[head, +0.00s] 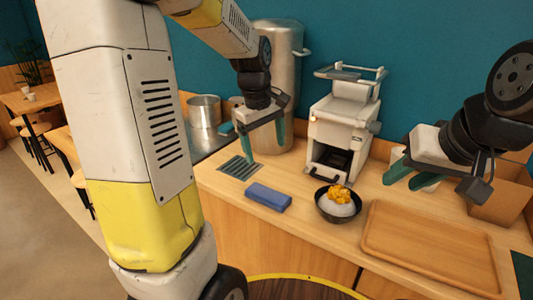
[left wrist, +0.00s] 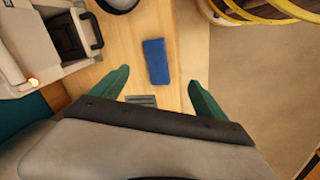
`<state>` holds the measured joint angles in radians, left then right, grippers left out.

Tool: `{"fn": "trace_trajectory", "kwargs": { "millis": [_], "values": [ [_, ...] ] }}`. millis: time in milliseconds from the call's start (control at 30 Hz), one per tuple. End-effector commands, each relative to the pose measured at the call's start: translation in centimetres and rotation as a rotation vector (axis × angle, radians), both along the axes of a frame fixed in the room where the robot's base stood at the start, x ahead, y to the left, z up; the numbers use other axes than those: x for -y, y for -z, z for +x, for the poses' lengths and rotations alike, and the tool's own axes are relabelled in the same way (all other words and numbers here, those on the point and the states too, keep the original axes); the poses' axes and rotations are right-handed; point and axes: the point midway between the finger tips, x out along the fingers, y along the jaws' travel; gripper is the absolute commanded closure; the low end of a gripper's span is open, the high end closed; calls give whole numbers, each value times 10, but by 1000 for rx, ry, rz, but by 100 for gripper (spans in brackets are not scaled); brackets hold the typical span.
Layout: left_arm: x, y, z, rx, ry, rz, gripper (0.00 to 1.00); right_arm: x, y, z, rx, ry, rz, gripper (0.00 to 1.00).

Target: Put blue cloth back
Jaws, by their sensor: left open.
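The blue cloth (head: 268,196) is a folded, flat block lying on the wooden counter, between a dark slotted grate and a black bowl. It also shows in the left wrist view (left wrist: 156,62), beyond and between my fingertips. My left gripper (head: 265,140) is open and empty, above the counter near the grate and behind the cloth, not touching it. Its green fingers (left wrist: 155,90) are spread apart in the left wrist view. My right gripper (head: 392,174) is at the right, above the counter behind the wooden tray; its green fingers appear apart with nothing seen between them.
The black bowl (head: 325,212) holds white food with yellow topping. A wooden tray (head: 430,245) lies to the right. A white machine (head: 342,120) and a tall metal container (head: 277,80) stand behind. The grate (head: 240,168) is set near the counter's left end.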

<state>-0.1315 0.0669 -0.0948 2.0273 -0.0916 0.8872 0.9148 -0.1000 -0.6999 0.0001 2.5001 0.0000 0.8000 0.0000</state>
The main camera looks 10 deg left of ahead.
Motion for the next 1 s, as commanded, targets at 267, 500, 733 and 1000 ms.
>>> {"fn": "trace_trajectory", "kwargs": {
  "millis": [267,500,733,1000],
  "values": [
    [8,-63,-105,280,476,59,15,0,0,0,0,0,0,64],
    [14,-70,-164,442,759,171,15,0,0,0,0,0,0,64],
    [16,-69,-177,478,832,208,15,0,0,0,0,0,0,64],
    [16,-69,-177,478,830,207,15,0,0,0,0,0,0,64]
  ]
}}
